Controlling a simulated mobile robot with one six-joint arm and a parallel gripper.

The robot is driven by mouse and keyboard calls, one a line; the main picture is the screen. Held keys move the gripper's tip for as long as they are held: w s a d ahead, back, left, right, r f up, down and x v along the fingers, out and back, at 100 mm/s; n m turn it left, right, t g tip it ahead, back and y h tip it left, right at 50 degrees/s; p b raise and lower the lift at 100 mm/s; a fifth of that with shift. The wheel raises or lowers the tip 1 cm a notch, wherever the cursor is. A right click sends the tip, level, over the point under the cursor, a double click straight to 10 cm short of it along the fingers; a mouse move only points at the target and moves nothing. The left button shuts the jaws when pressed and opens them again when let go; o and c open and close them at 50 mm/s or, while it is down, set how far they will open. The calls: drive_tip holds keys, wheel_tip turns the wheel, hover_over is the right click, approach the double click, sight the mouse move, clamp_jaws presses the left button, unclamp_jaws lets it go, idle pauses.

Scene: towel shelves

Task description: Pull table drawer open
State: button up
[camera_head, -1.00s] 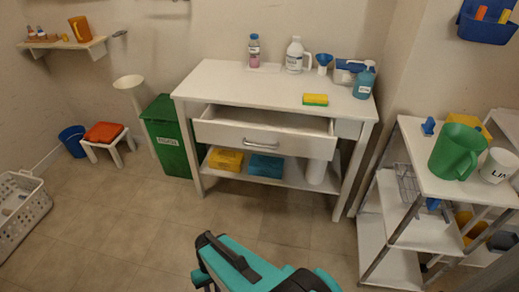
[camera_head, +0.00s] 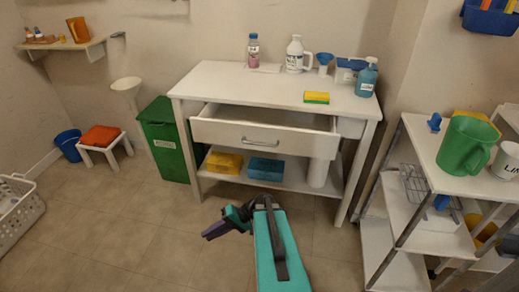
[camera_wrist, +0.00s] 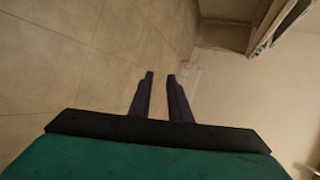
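The white table (camera_head: 285,80) has a wide drawer (camera_head: 290,135) with a grey bar handle (camera_head: 260,143) on its front. The drawer sticks out from the table, and its empty-looking inside shows over the front panel. My gripper (camera_head: 208,233) is below and in front of the drawer, over the floor, apart from the handle, pointing left. In the wrist view my gripper (camera_wrist: 160,75) shows two dark fingers with a gap between them and nothing held. The handle cannot be made out in the wrist view.
Bottles and a yellow-green sponge (camera_head: 317,97) stand on the table. A green bin (camera_head: 168,145) is left of it; a metal-framed shelf with a green jug (camera_head: 466,146) is on the right. Yellow and blue towels lie on the lower shelf. Floor in front is mostly free.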

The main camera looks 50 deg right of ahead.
drive_tip(key=w+d+r+t+b, duration=0.15)
drive_tip(key=d+r+t, duration=0.3)
drive_tip(key=d, duration=0.45)
drive_tip(key=m+t+h+b, duration=0.2)
drive_tip(key=t+h+b, duration=0.3)
drive_tip(key=t, duration=0.4)
approach(259, 144)
drive_tip(key=v, duration=0.4)
drive_tip(key=shift+w+d+f, duration=0.15)
drive_tip(key=shift+d, duration=0.05)
drive_tip(key=shift+w+a, duration=0.1)
drive_tip(key=shift+w, duration=0.05)
drive_tip(key=shift+x, duration=6.8)
clamp_jaws()
